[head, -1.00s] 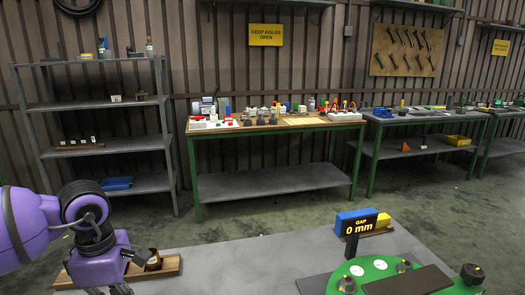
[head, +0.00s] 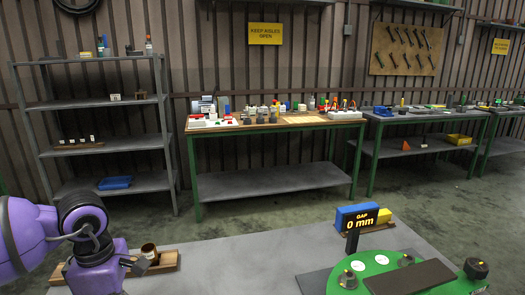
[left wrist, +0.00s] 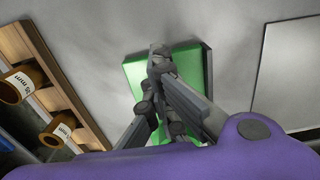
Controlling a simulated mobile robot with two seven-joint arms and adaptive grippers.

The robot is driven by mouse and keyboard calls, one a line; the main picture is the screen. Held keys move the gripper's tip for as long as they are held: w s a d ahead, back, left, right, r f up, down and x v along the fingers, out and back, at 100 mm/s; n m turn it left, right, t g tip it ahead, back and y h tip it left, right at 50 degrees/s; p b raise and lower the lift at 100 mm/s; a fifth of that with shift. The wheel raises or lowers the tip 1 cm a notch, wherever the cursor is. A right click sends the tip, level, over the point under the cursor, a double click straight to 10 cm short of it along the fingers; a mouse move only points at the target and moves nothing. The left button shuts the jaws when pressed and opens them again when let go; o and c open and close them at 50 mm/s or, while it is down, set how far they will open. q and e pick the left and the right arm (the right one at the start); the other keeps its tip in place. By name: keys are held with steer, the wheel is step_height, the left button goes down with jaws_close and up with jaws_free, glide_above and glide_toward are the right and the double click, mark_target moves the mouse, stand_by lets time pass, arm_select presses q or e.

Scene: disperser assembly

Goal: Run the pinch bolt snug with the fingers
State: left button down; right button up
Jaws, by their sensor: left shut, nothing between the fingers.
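My left gripper (left wrist: 158,52) is shut and empty in the left wrist view, with its fingertips over a green block (left wrist: 190,62) on a dark base. I cannot tell whether they touch it. In the head view the left wrist (head: 95,250) is at the lower left, with part of the gripper showing beside a wooden tray. I cannot make out which part is the pinch bolt. My right gripper is not in view.
The wooden tray (left wrist: 48,75) holds brown rings (left wrist: 22,82) with millimetre labels. The grey table (head: 240,262) between tray and plate is clear. A bench and shelves stand behind.

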arm_select(q)
steer(key=shift+s+a+f, duration=0.2)
steer(key=shift+f, duration=0.25)
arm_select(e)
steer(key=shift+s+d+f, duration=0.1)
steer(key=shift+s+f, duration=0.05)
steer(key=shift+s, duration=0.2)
arm_select(q)
steer(key=shift+s, duration=0.1)
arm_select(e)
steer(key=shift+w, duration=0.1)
arm_select(q)
steer(key=shift+s, duration=0.35)
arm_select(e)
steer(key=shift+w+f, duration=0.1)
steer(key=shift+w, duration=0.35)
arm_select(q)
steer(key=shift+s, duration=0.1)
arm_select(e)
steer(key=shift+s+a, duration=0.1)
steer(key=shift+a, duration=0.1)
arm_select(q)
steer(key=shift+r, duration=0.1)
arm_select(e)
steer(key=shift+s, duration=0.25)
arm_select(q)
steer(key=shift+d, duration=0.1)
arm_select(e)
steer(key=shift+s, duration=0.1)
